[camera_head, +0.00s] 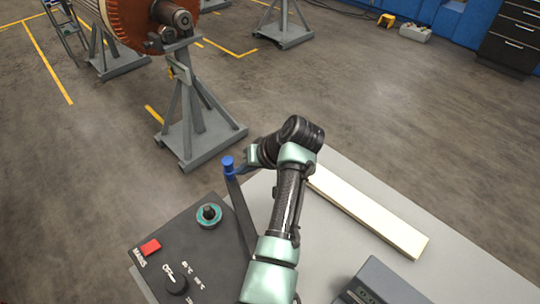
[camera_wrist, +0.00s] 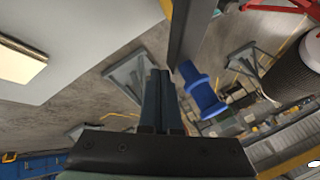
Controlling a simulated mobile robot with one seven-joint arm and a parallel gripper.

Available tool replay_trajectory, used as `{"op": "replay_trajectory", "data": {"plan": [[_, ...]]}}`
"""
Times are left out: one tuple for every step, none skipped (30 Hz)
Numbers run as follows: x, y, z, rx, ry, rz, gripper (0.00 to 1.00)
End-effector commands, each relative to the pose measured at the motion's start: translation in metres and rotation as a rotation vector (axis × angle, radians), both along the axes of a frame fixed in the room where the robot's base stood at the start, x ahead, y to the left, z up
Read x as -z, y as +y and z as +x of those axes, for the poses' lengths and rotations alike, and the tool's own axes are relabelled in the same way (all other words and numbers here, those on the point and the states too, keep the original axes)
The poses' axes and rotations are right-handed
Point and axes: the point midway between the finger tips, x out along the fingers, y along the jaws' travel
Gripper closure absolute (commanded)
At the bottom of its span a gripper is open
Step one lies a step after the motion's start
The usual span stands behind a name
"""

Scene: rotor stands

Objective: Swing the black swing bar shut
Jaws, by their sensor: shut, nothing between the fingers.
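The black swing bar (camera_head: 240,212) is a dark, slim bar rising from beside the dark control box (camera_head: 150,275). A blue knob (camera_head: 228,165) sits at its far end. In the wrist view the bar (camera_wrist: 188,32) comes down from the top edge, and the blue knob (camera_wrist: 201,90) is right of my fingers. My gripper (camera_wrist: 160,72) is shut and empty, with its fingertips close beside the bar near the knob. I cannot tell whether they touch. In the head view my gripper (camera_head: 243,169) is just right of the knob, partly hidden by my wrist.
The control box has a red switch (camera_head: 150,248), a black dial (camera_head: 176,284) and a green-ringed button (camera_head: 208,215). A cream board (camera_head: 368,212) lies on the grey tabletop (camera_head: 460,275). A dark grey device (camera_head: 380,284) stands at the front. A rotor stand (camera_head: 200,140) is beyond the table.

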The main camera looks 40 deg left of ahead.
Motion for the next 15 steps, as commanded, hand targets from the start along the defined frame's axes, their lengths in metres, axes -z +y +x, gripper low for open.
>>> {"op": "replay_trajectory", "data": {"plan": [[-0.001,0.007,-0.007,-0.045,0.002,0.000,1.00],[-0.001,0.011,-0.011,-0.072,0.001,0.000,1.00],[-0.001,0.015,-0.017,-0.107,0.001,-0.002,1.00],[-0.001,0.018,-0.021,-0.132,0.002,-0.002,1.00],[-0.001,0.021,-0.025,-0.156,0.001,0.000,1.00],[0.000,0.025,-0.032,-0.168,0.001,0.000,1.00],[0.000,0.027,-0.036,-0.167,0.000,0.000,1.00],[0.000,0.030,-0.040,-0.166,0.001,0.000,1.00],[0.000,0.032,-0.044,-0.164,0.000,0.000,1.00],[0.000,0.034,-0.048,-0.163,0.001,0.000,1.00],[0.000,0.035,-0.051,-0.163,0.001,0.000,1.00],[-0.001,0.038,-0.054,-0.171,0.001,0.000,1.00],[-0.001,0.039,-0.057,-0.188,0.000,0.000,1.00],[-0.001,0.040,-0.059,-0.203,0.000,-0.001,1.00],[-0.001,0.042,-0.063,-0.221,0.000,0.000,1.00]]}}
